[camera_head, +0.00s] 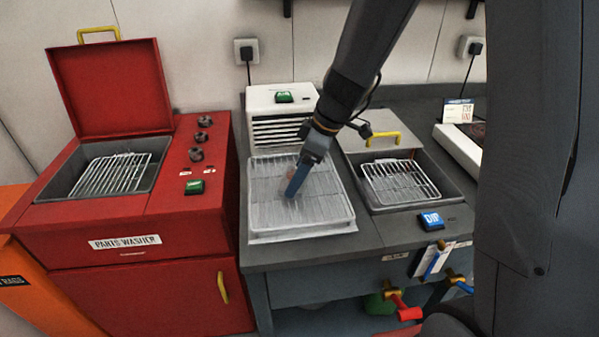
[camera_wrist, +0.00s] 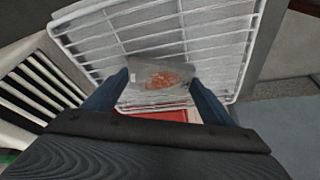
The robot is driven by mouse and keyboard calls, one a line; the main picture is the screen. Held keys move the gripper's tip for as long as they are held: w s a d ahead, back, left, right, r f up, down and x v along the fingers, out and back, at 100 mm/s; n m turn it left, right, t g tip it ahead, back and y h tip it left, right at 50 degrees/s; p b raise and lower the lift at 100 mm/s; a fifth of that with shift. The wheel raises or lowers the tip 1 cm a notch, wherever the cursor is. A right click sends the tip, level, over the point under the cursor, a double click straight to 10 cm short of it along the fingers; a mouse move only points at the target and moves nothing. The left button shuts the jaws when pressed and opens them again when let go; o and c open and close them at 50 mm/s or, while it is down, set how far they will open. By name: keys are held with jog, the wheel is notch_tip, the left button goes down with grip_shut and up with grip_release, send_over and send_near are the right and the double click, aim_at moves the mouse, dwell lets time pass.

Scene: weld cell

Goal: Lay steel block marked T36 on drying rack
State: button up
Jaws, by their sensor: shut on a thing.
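The drying rack is a white wire rack in a pale tray (camera_head: 335,212) on the grey bench, in the middle of the head view. Its white wires (camera_wrist: 205,20) fill the top of the wrist view. My gripper (camera_head: 292,192) points down over the rack. In the wrist view its blue fingers are shut on a grey steel block (camera_wrist: 138,69) with a rusty orange patch on its face. No T36 mark is readable. The block is mostly hidden by the fingers in the head view. I cannot tell whether it touches the wires.
A white slatted blower unit (camera_head: 262,98) stands behind the rack. To the right is a dip tank (camera_head: 452,190) with a wire basket, raised lid and blue DIP button (camera_head: 431,221). The red parts washer (camera_head: 190,225) stands open at left. The rack wires around the block look clear.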

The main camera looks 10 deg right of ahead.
jog(key=o, duration=1.9)
jog(key=shift+r, duration=0.1)
jog(key=shift+d+r, duration=0.1)
jog(key=shift+r, duration=0.15)
jog(key=b+v, duration=0.2)
jog(key=v, duration=0.9)
jog(key=shift+s+d+r, duration=0.15)
jog(key=shift+d+r, duration=0.05)
jog(key=shift+r, duration=0.05)
